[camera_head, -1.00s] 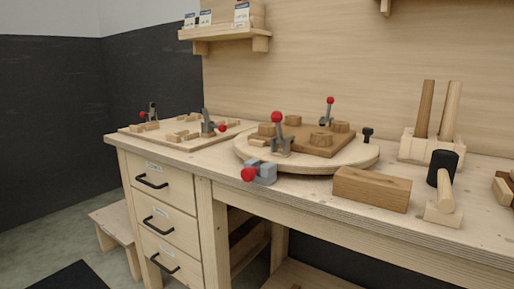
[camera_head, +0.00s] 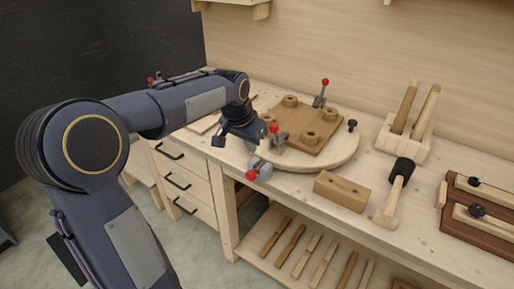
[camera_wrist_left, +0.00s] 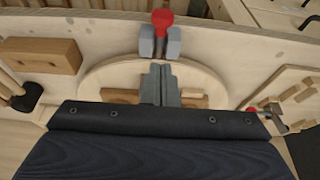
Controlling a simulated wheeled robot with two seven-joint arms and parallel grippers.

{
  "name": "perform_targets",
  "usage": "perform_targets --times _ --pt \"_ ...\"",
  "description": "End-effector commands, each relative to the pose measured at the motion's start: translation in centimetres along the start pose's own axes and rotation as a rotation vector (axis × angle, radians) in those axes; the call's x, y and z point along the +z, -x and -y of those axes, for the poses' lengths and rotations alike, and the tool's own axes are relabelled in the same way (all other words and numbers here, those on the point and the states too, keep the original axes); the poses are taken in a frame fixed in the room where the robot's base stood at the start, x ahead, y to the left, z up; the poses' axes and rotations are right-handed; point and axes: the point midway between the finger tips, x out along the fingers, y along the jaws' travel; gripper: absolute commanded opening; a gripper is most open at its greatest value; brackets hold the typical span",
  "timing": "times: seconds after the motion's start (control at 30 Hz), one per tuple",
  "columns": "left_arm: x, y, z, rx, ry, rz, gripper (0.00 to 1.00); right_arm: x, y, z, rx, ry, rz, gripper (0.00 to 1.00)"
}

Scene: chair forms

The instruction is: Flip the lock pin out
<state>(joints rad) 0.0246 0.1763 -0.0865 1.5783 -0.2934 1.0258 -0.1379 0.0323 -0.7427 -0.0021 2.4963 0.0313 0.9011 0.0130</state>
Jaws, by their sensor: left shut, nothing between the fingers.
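The lock pin, a grey block with a red ball knob (camera_head: 252,175), sits at the front edge of the bench, against the round turntable (camera_head: 340,152). In the left wrist view its red knob (camera_wrist_left: 162,18) and grey body (camera_wrist_left: 174,42) are just beyond my fingertips. My left gripper (camera_head: 262,133) hangs over the left part of the turntable, near the front toggle clamp. Its grey fingers (camera_wrist_left: 159,68) are together and empty. I cannot tell the exact gap between fingertips and pin. My right gripper is not in view.
A brown fixture board (camera_head: 305,138) with round blocks and red-knobbed toggle clamps (camera_head: 322,93) lies on the turntable. Drawers (camera_head: 185,190) are below left.

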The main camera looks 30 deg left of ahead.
Motion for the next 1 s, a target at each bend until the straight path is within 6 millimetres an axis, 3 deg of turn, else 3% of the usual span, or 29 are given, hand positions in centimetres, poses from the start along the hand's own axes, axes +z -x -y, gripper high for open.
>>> perform_targets --times 0.43,0.8,1.0 --pt "0.0 -0.9 0.0 0.0 0.0 0.003 0.0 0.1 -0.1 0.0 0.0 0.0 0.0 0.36" --pt "0.1 -7.2 0.0 0.0 0.0 0.005 0.0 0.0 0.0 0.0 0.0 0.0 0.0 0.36" --pt "0.0 -9.5 0.0 0.0 0.0 0.002 0.0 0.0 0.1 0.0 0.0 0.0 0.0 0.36"
